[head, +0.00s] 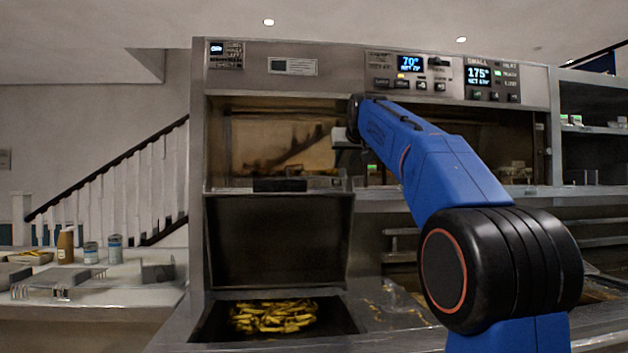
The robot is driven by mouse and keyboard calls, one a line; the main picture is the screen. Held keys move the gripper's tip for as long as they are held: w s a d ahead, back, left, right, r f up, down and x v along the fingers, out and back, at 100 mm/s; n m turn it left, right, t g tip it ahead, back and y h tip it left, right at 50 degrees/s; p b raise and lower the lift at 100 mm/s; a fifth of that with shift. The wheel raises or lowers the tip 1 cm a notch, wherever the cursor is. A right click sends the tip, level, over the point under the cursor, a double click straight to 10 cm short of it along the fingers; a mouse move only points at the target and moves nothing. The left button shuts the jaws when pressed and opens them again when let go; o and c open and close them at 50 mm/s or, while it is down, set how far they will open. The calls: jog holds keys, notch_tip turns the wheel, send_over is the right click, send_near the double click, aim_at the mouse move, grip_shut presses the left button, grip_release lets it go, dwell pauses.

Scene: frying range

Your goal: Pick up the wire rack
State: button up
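What looks like the wire rack (62,281) is a low metal piece with thin bars along its edge. It lies on the left counter, near the front. It is small in the picture, so its exact shape is unclear. My gripper (346,142) is far to the right of it, raised in front of the range's upper opening. The fingers are small and partly hidden behind my wrist, so I cannot see whether they are open or shut. My blue arm covers part of the range's right side.
The left counter (130,303) also holds a brown bottle (65,246), two cans (114,248), a tray of food (32,258) and a metal holder (158,270). A well with fries (273,316) sits in the range below a dark raised panel (279,240). The counter's front right is bare.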

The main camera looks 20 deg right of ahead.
jog(key=shift+d+x, duration=0.1)
jog(key=shift+x, duration=1.55)
jog(key=shift+d+x, duration=0.15)
jog(key=shift+x, duration=1.5)
jog(key=shift+s, duration=0.1)
grip_shut()
